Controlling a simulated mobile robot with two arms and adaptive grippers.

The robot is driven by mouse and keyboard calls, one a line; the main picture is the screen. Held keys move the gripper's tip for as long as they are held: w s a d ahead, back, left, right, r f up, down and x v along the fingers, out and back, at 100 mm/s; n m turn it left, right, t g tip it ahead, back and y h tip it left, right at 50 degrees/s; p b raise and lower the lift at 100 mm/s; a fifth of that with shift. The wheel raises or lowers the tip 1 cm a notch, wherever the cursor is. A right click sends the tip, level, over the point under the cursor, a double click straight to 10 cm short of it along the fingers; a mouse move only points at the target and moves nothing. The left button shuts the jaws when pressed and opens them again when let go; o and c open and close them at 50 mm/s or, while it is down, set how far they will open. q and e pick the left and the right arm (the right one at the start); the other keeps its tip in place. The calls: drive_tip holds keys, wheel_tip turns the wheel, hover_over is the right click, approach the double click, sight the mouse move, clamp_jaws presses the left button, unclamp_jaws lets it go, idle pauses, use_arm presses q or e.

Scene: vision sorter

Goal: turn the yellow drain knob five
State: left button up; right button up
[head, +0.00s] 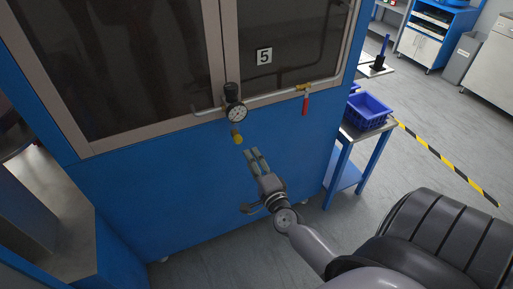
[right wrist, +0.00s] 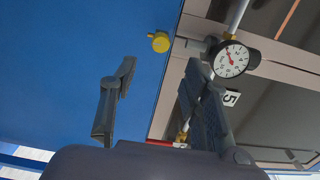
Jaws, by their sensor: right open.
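The yellow drain knob (head: 237,137) hangs below a round pressure gauge (head: 237,114) on the front of the blue machine, under a plate marked 5 (head: 264,56). In the right wrist view the yellow knob (right wrist: 160,42) is beyond the fingertips, above the gap between them and a little to its right. The gauge (right wrist: 231,60) and the 5 plate (right wrist: 231,98) also show there. My right gripper (head: 253,154) is open and empty, just below the knob in the head view and apart from it. It also shows in the right wrist view (right wrist: 160,72). My left gripper is not in view.
A red-handled valve (head: 305,104) hangs from the pipe right of the gauge. A blue bin (head: 367,111) stands on a side table at the right. The blue panel (head: 180,185) around the knob is bare. Yellow-black tape (head: 445,161) marks the floor.

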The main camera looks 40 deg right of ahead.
drive_tip(key=shift+v, duration=1.5)
drive_tip(key=s+a+f+n+g+y, duration=0.1)
drive_tip(key=s+a+f+n+g, duration=0.2)
drive_tip(key=f, duration=0.7)
drive_tip(key=s+a+f+n+g+y, duration=0.25)
drive_tip(key=s+f+n, duration=0.2)
drive_tip(key=f, duration=0.55)
drive_tip(key=s+a+f+n+g+y, duration=0.1)
drive_tip(key=s+a+f+n+g, duration=0.2)
drive_tip(key=f, duration=0.7)
drive_tip(key=s+a+f+n+g, duration=0.3)
drive_tip(key=s+f+n, duration=0.4)
drive_tip(key=s+f, duration=0.5)
drive_tip(key=s, duration=0.2)
drive_tip(key=shift+s+g, duration=0.35)
drive_tip(key=s+f+n+g, duration=0.1)
drive_tip(key=s+n, duration=0.1)
drive_tip(key=s, duration=0.3)
drive_tip(key=s+f+n+g, duration=0.1)
drive_tip(key=s+f+n, duration=0.1)
drive_tip(key=s, duration=0.2)
drive_tip(key=s+f+n+g, duration=0.2)
drive_tip(key=s, duration=0.3)
drive_tip(key=shift+s+f, duration=0.15)
drive_tip(key=shift+s, duration=0.2)
drive_tip(key=shift+c, duration=0.2)
